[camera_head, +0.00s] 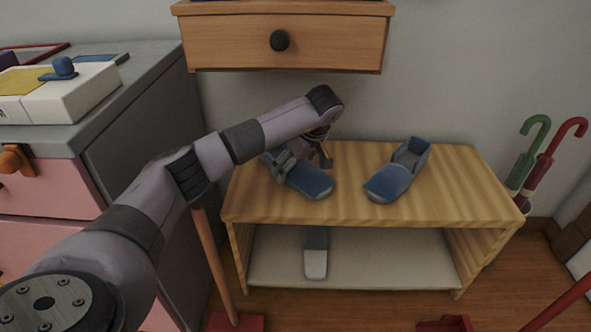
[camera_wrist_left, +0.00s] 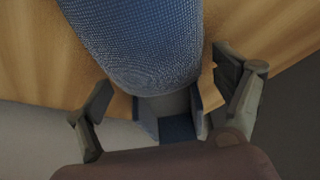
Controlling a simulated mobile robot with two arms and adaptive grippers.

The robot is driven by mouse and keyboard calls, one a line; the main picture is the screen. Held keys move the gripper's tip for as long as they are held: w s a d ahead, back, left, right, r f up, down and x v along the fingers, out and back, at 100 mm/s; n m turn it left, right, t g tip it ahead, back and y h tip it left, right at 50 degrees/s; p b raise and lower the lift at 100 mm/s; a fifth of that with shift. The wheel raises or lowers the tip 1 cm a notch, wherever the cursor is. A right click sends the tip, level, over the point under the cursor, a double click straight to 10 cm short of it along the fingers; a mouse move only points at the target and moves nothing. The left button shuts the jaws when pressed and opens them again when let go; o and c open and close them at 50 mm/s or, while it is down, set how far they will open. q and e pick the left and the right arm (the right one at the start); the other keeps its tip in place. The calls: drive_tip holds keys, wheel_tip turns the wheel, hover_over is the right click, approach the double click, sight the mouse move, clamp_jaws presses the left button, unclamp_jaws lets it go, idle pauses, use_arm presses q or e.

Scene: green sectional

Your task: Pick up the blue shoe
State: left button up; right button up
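A pair of blue shoes is on top of a wooden shoe bench. The left blue shoe (camera_head: 308,181) lies with its toe toward the front, its rear partly hidden by my gripper. The right blue shoe (camera_head: 396,175) stands apart from it, uncovered. My left gripper (camera_head: 303,165) reaches down at the left shoe. In the left wrist view, the rounded end of a blue shoe (camera_wrist_left: 140,45) extends between the spread fingers of my left gripper (camera_wrist_left: 162,105). The fingers look open; whether they touch the shoe is unclear. My right gripper is not in view.
The wooden bench (camera_head: 450,195) has a lower shelf holding a grey-and-white shoe (camera_head: 316,255). A wall drawer (camera_head: 230,42) hangs above. A grey and pink dresser (camera_head: 140,125) stands left, two umbrellas (camera_head: 530,165) right. The bench top's right part is bare.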

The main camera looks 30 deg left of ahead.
use_arm(q)
drive_tip(key=c, duration=1.2)
drive_tip(key=shift+c, duration=0.2)
drive_tip(key=shift+r, duration=0.15)
